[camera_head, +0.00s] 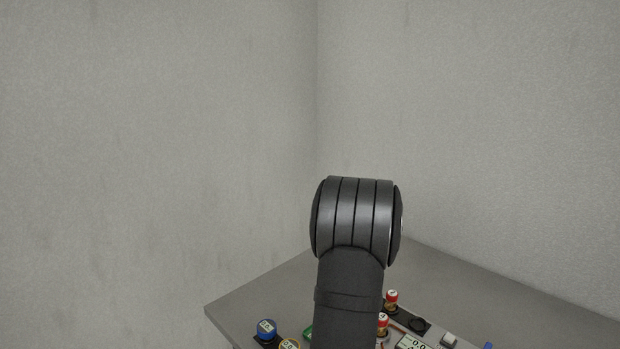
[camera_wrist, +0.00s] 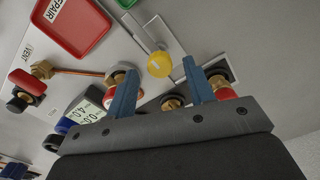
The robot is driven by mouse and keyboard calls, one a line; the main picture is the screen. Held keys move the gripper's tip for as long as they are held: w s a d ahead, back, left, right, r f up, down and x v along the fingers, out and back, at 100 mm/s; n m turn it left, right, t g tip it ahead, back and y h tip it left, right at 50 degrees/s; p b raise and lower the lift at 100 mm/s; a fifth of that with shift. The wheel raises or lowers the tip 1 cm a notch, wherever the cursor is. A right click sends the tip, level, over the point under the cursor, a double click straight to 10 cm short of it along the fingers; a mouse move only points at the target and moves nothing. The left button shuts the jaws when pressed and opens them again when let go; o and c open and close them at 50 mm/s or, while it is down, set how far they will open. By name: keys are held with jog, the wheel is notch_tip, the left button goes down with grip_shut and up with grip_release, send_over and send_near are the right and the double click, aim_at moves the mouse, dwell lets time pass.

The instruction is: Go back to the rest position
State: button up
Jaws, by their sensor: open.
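My gripper (camera_wrist: 160,95) shows in the wrist view with two blue fingers spread apart, open with nothing between the tips. A yellow round knob (camera_wrist: 160,64) is beyond the fingertips. In the head view my dark arm stands over the table (camera_head: 250,290), and the gripper is not visible there.
In the wrist view a red tray (camera_wrist: 72,25) labelled REPAIR, a digital gauge (camera_wrist: 84,112) and a valve (camera_wrist: 28,82) with a copper pipe are on the left. Grey walls stand behind.

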jog(key=shift+f, duration=0.7)
jog(key=shift+r, duration=0.15)
